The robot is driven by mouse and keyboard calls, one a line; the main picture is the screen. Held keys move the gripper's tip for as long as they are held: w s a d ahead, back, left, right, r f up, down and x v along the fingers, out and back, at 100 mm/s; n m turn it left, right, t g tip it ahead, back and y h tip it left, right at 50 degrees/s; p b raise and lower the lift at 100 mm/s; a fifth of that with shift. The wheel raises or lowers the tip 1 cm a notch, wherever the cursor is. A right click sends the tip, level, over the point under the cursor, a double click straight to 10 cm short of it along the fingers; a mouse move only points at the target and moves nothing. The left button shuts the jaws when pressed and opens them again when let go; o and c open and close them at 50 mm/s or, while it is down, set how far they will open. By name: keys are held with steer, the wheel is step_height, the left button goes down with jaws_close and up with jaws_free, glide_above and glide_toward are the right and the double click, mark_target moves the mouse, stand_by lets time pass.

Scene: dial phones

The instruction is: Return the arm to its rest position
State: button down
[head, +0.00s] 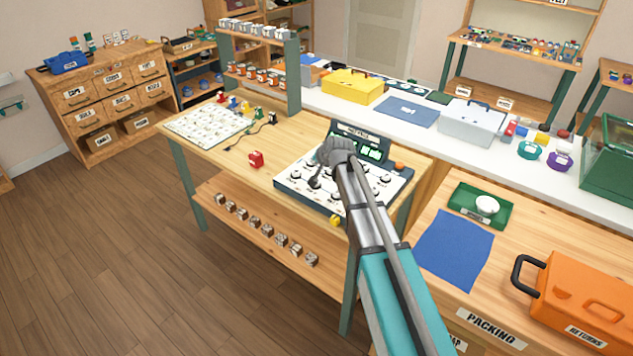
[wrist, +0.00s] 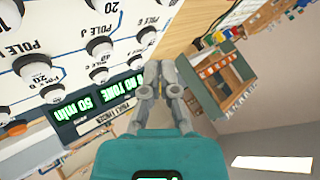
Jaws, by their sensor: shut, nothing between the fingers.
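My arm reaches up from the bottom right in the head view, and its grey end covers part of a white dial panel (head: 300,187) on the wooden bench. In the wrist view my gripper (wrist: 160,75) has its grey fingers together with nothing between them. The panel also shows in the wrist view (wrist: 70,30), with white-and-black knobs labelled "POLE" and green displays (wrist: 80,107) reading "50 min" and "NO TONE". The fingers appear over the panel's edge; I cannot tell their height above it.
A blue mat (head: 455,250), green tray (head: 470,217) and orange case (head: 585,300) are at right. The wooden floor (head: 100,260) at left is clear.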

steer(key=shift+s, duration=0.1)
steer(key=s+d+f+n+g+h, duration=0.1)
steer(key=s+d+g, duration=0.1)
steer(key=s+d, duration=0.4)
steer(key=s+d+f+n+g+h+p, duration=0.1)
steer(key=s+d, duration=0.6)
steer(key=s, duration=0.8)
steer(key=s+d+f+n+g+h, duration=0.1)
steer(key=s+d+g, duration=0.4)
steer(key=s, duration=0.5)
steer(key=shift+s+d+f+h+p, duration=0.35)
steer(key=shift+d+f+h, duration=0.1)
steer(key=shift+d+h, duration=0.35)
steer(key=shift+s, duration=0.1)
